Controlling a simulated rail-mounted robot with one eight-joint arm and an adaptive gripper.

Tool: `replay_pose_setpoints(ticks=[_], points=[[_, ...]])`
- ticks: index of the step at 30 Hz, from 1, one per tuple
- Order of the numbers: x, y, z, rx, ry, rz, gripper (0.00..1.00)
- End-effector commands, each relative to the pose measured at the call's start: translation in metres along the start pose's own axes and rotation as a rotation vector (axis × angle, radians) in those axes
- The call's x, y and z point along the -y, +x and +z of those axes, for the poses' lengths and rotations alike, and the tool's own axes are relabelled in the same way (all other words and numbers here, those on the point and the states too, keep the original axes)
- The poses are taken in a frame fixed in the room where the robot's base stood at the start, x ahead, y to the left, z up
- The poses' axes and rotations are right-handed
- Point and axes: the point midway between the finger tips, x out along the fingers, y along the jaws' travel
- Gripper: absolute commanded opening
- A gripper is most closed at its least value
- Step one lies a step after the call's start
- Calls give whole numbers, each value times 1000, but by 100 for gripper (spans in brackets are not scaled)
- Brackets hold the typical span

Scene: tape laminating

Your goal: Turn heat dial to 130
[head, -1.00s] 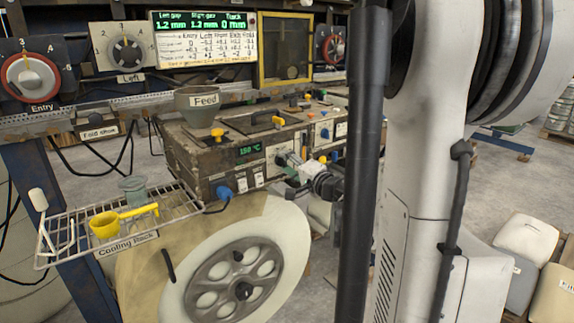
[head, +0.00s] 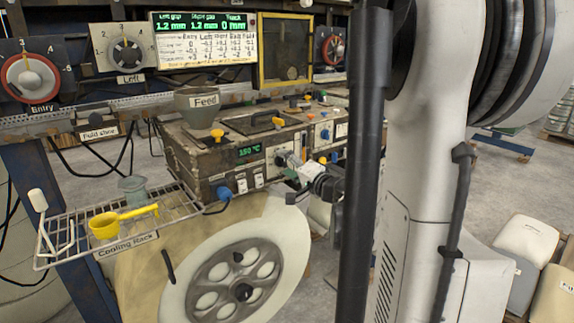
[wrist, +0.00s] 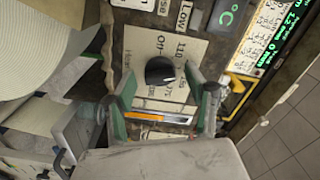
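The heat dial (wrist: 160,71) is a black round knob with a white pointer mark on a light label plate (wrist: 140,52) in the wrist view. "Off" and "110" can be read on the plate. My gripper (wrist: 160,98) has two green fingers, one on each side of the dial, spread apart with a visible gap to the knob. In the head view my gripper (head: 296,165) is at the front of the brown machine box and hides the dial. The green display (head: 249,150) on the box reads 150 °C.
A blue knob (head: 224,193) and white switches (head: 258,180) sit left of my gripper. A grey Feed funnel (head: 203,108) stands on top of the box.

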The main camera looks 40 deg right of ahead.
Motion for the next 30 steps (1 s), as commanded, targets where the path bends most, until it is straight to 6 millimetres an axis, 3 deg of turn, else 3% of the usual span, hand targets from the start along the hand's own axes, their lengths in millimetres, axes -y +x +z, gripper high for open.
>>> replay_pose_setpoints(ticks=[10,24,30], points=[[0,-12,-1,-1,0,0,50],[0,-99,-1,-4,0,1,50],[0,-116,0,-1,0,0,50]])
